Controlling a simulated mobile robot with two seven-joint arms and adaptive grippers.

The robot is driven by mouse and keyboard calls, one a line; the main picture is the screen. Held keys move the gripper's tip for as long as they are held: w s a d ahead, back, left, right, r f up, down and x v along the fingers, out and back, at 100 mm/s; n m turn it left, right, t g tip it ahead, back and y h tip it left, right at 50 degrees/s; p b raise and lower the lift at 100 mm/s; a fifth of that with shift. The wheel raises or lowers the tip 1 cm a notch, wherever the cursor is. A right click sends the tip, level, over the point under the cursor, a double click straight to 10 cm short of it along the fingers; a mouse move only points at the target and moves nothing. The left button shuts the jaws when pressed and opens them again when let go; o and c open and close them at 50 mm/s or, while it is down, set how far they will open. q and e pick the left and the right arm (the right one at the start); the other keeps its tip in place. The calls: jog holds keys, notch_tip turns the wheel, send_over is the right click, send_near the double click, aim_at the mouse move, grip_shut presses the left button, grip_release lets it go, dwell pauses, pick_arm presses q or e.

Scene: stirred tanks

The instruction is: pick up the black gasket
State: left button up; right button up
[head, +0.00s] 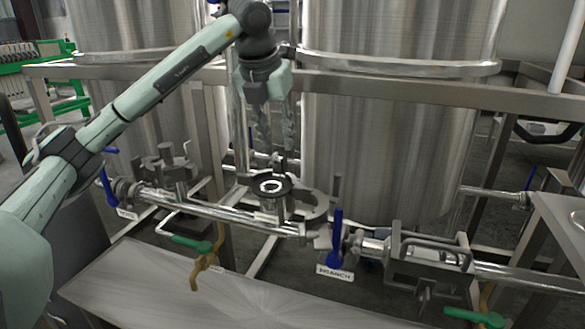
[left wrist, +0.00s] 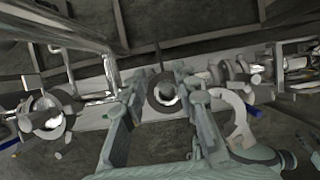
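The black gasket (head: 256,188) is a flat dark ring lying on the open upright pipe end in the middle of the head view. In the left wrist view the gasket (left wrist: 152,92) shows between the fingers, with bright metal in its hole. My left gripper (head: 276,148) points down just above it in the head view. Its fingers (left wrist: 164,84) are apart, with the ring between and beyond them. I cannot tell whether they touch it. My right gripper is not in view.
An open clamp (head: 316,206) lies right beside the pipe end. A blue valve handle (head: 336,240) stands further right above a small label (head: 334,272). Tall steel tanks (head: 390,150) and a frame rail (head: 420,89) stand behind. A bare metal surface (head: 200,295) lies in front.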

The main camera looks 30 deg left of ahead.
aim_at(282, 162)
pick_arm(q)
jog(key=shift+w+f, duration=0.25)
jog(key=shift+w, duration=0.05)
jog(key=x, duration=0.7)
jog(key=shift+s+a+f, duration=0.1)
jog(key=shift+s, duration=0.2)
grip_shut()
